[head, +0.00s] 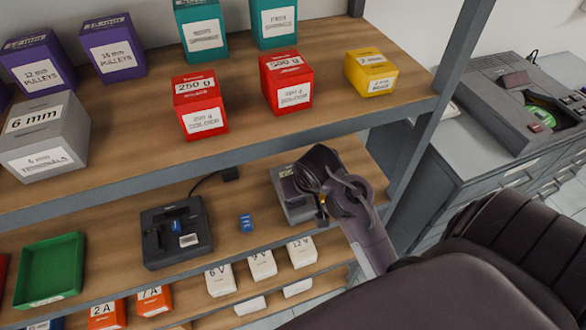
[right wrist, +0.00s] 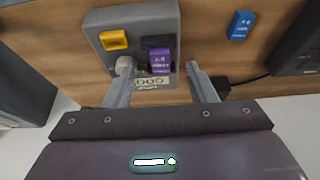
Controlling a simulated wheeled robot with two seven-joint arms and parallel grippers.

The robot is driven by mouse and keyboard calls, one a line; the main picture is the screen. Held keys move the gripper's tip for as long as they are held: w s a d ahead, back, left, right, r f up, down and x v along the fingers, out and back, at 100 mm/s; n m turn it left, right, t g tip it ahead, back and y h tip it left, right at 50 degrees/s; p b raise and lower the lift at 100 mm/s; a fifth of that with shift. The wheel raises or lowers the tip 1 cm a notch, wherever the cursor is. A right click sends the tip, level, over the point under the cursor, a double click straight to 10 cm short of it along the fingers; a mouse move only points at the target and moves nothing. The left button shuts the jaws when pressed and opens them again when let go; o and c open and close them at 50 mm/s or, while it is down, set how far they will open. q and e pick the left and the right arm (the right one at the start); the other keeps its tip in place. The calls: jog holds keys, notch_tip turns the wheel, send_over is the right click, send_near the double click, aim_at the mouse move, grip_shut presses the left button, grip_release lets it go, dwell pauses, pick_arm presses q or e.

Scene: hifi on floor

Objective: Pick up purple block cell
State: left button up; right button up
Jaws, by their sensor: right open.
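The purple block cell (right wrist: 160,61) stands in a black slot of a grey device in the right wrist view. In the head view I cannot make it out; my right gripper covers that part of the device. My right gripper (right wrist: 159,72) is open, with one finger on each side of the purple cell and a gap to it on both sides. It holds nothing. In the head view the right gripper (head: 323,207) is over the right side of the grey device on the middle shelf. My left gripper is in neither view.
The grey device (head: 283,196) also has a yellow block (right wrist: 114,40) and a round knob (right wrist: 125,66). A blue block (head: 246,223) lies on the shelf between it and a black device (head: 155,250). The upper shelf (head: 330,90) carries several boxes.

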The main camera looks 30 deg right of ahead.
jog(key=shift+w+d, duration=0.25)
jog(key=shift+w, duration=0.6)
jog(key=shift+p+x, duration=0.6)
jog(key=shift+x, duration=2)
jog(key=c, duration=1.1)
jog(key=shift+w+r, duration=0.1)
jog(key=shift+r, duration=0.1)
